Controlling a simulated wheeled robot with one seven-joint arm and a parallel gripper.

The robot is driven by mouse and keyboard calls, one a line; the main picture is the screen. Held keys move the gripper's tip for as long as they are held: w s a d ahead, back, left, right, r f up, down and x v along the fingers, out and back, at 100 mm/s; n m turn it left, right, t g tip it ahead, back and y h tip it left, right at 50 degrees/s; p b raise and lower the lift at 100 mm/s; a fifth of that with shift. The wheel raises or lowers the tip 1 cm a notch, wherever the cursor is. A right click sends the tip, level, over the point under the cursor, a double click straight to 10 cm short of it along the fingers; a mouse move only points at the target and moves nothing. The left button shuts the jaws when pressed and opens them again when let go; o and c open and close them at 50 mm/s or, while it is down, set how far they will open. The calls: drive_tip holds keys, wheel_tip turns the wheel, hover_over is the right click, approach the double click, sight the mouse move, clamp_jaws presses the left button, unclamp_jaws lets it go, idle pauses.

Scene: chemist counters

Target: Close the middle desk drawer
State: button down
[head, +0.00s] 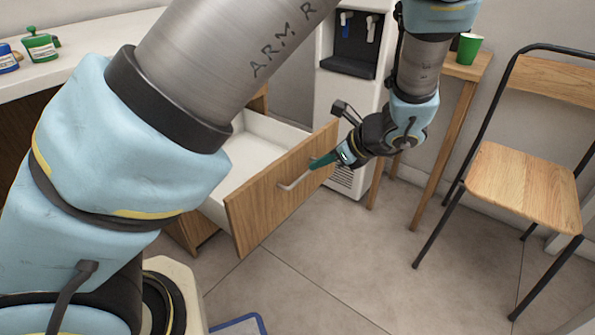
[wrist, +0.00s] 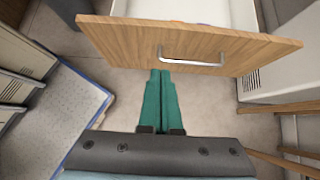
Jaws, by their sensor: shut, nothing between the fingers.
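The desk drawer (head: 283,185) stands pulled out, with a wooden front, a white inside and a metal bar handle (head: 296,180). In the wrist view the drawer front (wrist: 220,52) spans the top, with its handle (wrist: 190,60) near the middle. My gripper (head: 314,164) is at the drawer front, close to the right of the handle in the head view. Its green fingers (wrist: 160,75) are together and empty, with their tips just below the handle in the wrist view. I cannot tell whether they touch the front. My arm hides much of the desk.
A water dispenser (head: 345,95) stands behind the drawer's right side. A small wooden table (head: 462,68) with a green cup (head: 469,48) and a chair (head: 525,185) stand to the right. Bottles (head: 40,46) sit on the white counter (head: 85,62).

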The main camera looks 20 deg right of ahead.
sight(277, 171)
drive_tip(key=shift+w+a+r+b+x, duration=0.2)
drive_tip(key=shift+w+r+b+x, duration=0.15)
drive_tip(key=shift+x, duration=1.65)
drive_tip(key=shift+w+a+r+b+x, duration=0.15)
drive_tip(key=shift+w+r+b+x, duration=0.15)
drive_tip(key=shift+x, duration=1.75)
drive_tip(key=shift+w+a+r+b+x, duration=0.25)
drive_tip(key=shift+r+x, duration=0.15)
drive_tip(key=shift+x, duration=1.6)
drive_tip(key=shift+w, duration=0.15)
drive_tip(key=w+a+p, duration=0.1)
drive_tip(key=w+a, duration=0.4)
drive_tip(key=w, duration=0.4)
drive_tip(key=w+a+p, duration=0.2)
drive_tip(key=w+a, duration=0.4)
drive_tip(key=w, duration=0.4)
drive_tip(key=w+a+p, duration=0.2)
drive_tip(key=w+a, duration=0.3)
drive_tip(key=w, duration=0.5)
drive_tip(key=shift+w+a, duration=0.2)
drive_tip(key=shift+w+a+r, duration=0.1)
drive_tip(key=shift+a, duration=0.05)
